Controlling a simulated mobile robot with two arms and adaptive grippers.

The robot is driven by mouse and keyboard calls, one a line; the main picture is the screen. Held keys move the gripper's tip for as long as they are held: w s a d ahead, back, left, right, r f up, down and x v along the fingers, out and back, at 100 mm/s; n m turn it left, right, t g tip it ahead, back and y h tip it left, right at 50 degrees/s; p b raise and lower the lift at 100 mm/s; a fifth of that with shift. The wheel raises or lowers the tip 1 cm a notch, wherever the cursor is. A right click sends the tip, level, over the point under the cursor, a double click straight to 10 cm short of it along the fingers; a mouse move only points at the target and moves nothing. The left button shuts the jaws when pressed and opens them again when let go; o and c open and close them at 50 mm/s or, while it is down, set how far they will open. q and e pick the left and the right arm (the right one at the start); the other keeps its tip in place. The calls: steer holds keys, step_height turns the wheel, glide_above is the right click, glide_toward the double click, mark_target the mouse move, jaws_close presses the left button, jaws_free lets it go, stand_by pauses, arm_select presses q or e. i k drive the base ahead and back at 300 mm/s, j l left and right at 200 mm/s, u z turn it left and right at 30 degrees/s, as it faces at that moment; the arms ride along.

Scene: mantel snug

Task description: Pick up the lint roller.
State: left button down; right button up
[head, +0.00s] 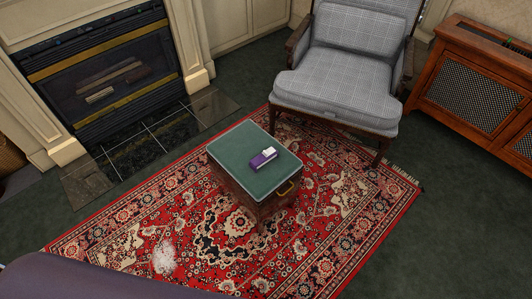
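A small purple and white object (263,158), which looks like the lint roller, lies on the green top of a small wooden chest-like table (236,143). It lies right of the middle of the top, clear of the edges. It is too small in the head view to make out its finer shape. Neither of my grippers shows in the head view.
The table stands on a red patterned rug (330,237) with a pale fluffy patch (164,257). A grey armchair (345,80) stands behind, a fireplace (112,72) at left, a wooden cabinet (470,90) at right. A dark purple rounded surface (80,280) fills the lower left.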

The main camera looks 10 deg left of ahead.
mark_target(258, 162)
steer(key=k+l+u, duration=0.1)
steer(key=u, duration=1.25)
steer(key=k+l, duration=0.2)
steer(key=k, duration=0.2)
steer(key=k+l, duration=0.15)
steer(key=k, duration=0.2)
